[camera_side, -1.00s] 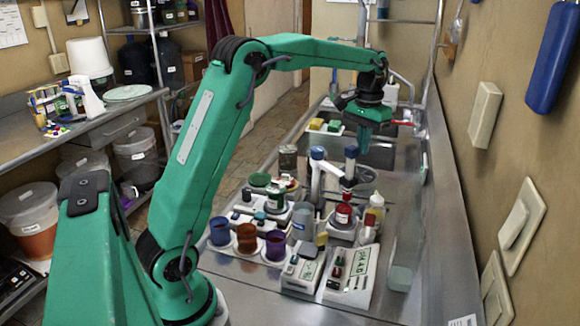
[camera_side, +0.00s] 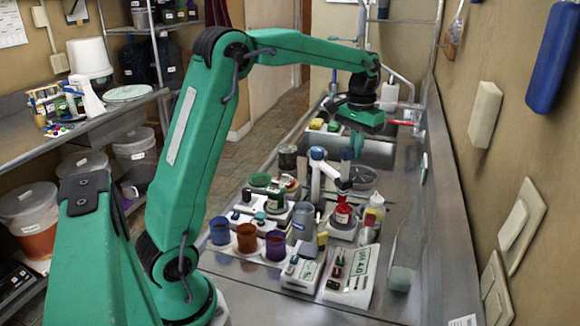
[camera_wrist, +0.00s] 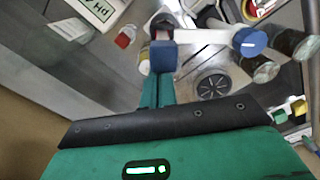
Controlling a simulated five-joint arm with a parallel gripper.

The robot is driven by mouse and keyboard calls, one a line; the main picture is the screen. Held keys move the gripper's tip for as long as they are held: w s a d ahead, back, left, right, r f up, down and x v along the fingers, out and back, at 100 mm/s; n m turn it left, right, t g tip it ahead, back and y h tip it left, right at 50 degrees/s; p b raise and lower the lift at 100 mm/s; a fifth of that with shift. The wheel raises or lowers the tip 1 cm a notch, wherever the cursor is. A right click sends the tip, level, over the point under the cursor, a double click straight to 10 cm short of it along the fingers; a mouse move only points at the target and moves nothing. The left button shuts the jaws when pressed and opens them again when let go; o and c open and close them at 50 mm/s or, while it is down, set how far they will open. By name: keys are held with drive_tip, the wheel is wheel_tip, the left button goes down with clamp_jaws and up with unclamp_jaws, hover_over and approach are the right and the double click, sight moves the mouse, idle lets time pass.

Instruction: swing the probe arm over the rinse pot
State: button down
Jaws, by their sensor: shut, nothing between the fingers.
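The probe arm (camera_side: 328,172) is white. It reaches right from a blue-capped post (camera_side: 317,153) and ends over a red bottle (camera_side: 343,213). In the wrist view the round post cap (camera_wrist: 250,42) is right of the blue handle (camera_wrist: 163,57) at the arm's end. My gripper (camera_side: 352,152) is shut and empty, with its green fingertips down by that handle and hiding it in the side view. I cannot tell whether they touch. A grey cup (camera_side: 303,222) stands in front of the post and may be the rinse pot; I cannot be sure.
Blue, brown and purple cups (camera_side: 247,238) stand at the left front. A pH box (camera_side: 350,275) lies in front. A tray with sponges (camera_side: 324,127) is at the back. The wall is on the right.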

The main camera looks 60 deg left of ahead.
sight(345, 151)
drive_tip(key=shift+s, duration=0.1)
drive_tip(key=shift+s+d, duration=0.15)
drive_tip(key=shift+s, duration=1.35)
drive_tip(key=shift+s+a, duration=0.2)
drive_tip(key=shift+s, duration=1.45)
